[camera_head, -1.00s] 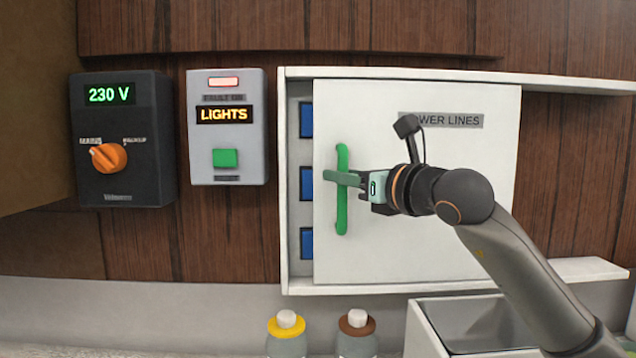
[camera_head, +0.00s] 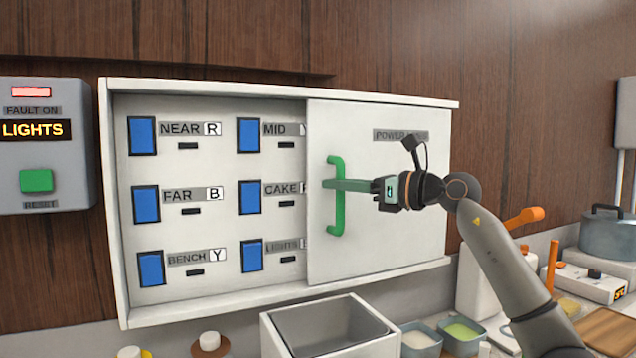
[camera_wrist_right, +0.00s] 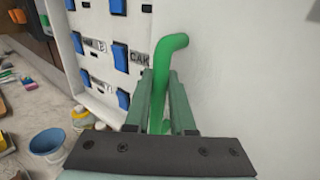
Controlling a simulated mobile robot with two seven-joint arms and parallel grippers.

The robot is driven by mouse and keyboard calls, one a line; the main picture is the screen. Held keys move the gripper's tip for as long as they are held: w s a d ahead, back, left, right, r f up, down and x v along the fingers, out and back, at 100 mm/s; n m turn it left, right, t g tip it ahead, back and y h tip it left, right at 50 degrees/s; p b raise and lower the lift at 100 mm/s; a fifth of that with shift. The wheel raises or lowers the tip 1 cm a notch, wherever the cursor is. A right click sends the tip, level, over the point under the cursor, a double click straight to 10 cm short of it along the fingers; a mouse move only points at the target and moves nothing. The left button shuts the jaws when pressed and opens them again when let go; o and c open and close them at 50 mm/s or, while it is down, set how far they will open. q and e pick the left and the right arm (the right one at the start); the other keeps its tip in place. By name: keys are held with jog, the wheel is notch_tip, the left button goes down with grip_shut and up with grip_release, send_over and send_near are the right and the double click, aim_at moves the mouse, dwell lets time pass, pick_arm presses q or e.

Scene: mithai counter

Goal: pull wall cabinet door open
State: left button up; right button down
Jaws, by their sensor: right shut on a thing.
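The wall cabinet (camera_head: 280,90) is a white box with a sliding door (camera_head: 400,235), labelled POWER LINES, that covers its right part. A green vertical handle (camera_head: 337,218) is on the door's left side. My right gripper (camera_head: 335,185) is shut on the handle; in the right wrist view its fingers (camera_wrist_right: 160,100) lie on both sides of the green bar (camera_wrist_right: 172,48). The left part of the cabinet is open and shows two columns of blue switches (camera_head: 146,204) with labels such as NEAR, FAR and BENCH. The right column's labels are partly hidden by the door edge. My left gripper is not in view.
A grey LIGHTS panel (camera_head: 60,90) with a green button hangs left of the cabinet. Below stand a grey-white bin (camera_head: 275,335), small tubs (camera_head: 462,330) and bottles (camera_head: 210,345). A pot (camera_head: 608,235) is at the right.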

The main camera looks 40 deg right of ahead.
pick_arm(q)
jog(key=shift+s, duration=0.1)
pick_arm(e)
jog(key=shift+s+d, duration=0.15)
jog(key=shift+d, duration=0.5)
jog(key=c, duration=1)
grip_release()
jog(key=shift+c, duration=0.2)
pick_arm(q)
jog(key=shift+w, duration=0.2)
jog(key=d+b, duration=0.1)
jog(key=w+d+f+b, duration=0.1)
jog(key=b, duration=0.1)
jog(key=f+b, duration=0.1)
jog(key=b, duration=0.1)
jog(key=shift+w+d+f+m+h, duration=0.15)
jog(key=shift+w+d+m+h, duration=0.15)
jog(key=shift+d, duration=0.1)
pick_arm(e)
jog(key=v, duration=1.2)
jog(key=shift+s, duration=0.25)
